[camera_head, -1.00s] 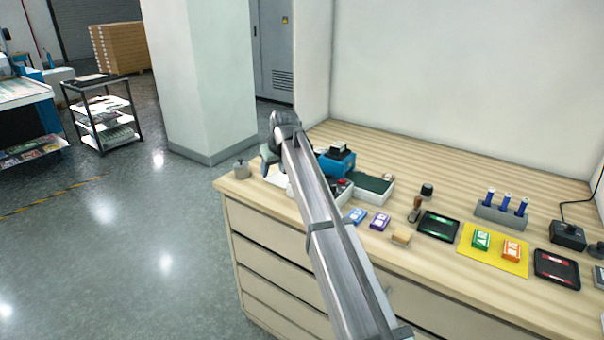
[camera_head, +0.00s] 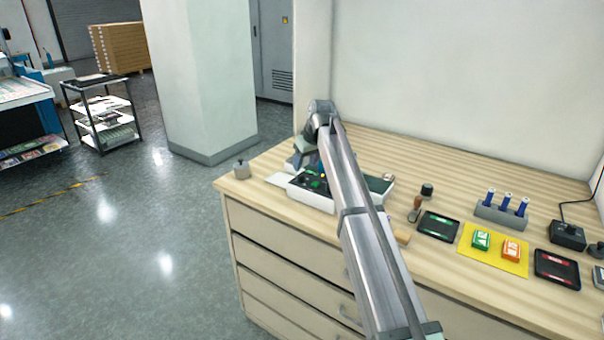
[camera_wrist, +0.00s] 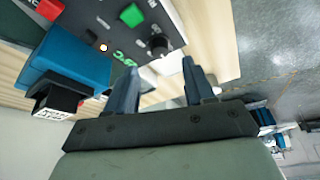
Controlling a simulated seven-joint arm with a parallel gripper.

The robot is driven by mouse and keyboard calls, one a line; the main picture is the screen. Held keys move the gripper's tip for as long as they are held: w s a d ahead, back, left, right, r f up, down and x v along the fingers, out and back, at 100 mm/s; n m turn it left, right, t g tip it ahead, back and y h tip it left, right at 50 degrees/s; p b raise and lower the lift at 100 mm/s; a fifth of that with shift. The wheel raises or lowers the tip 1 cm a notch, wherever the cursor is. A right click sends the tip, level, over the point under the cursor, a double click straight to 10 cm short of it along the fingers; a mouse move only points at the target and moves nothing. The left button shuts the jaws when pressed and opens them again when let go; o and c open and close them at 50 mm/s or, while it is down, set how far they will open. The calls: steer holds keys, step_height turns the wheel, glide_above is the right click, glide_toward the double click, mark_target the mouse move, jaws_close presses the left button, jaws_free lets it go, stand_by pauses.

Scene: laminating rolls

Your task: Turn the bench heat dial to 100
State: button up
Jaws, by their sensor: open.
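The bench control panel (camera_head: 313,186) is a dark face with a green lit readout, at the left end of the bench. In the wrist view the panel (camera_wrist: 97,17) carries a small black knob (camera_wrist: 157,44), apparently the heat dial, beside a green button (camera_wrist: 131,15) and a green readout (camera_wrist: 125,59) that I cannot read. My gripper (camera_wrist: 159,63) is open and empty, with the knob just beyond its fingertips and roughly between them. In the head view my gripper (camera_head: 304,160) hangs over the panel, and my arm covers part of it.
A blue block (camera_wrist: 80,58) with a black, white-labelled part stands beside the panel. Trays and cards (camera_head: 438,226) lie to the right.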

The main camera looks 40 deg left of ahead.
mark_target(301, 175)
steer(key=shift+x, duration=2.9)
jaws_close()
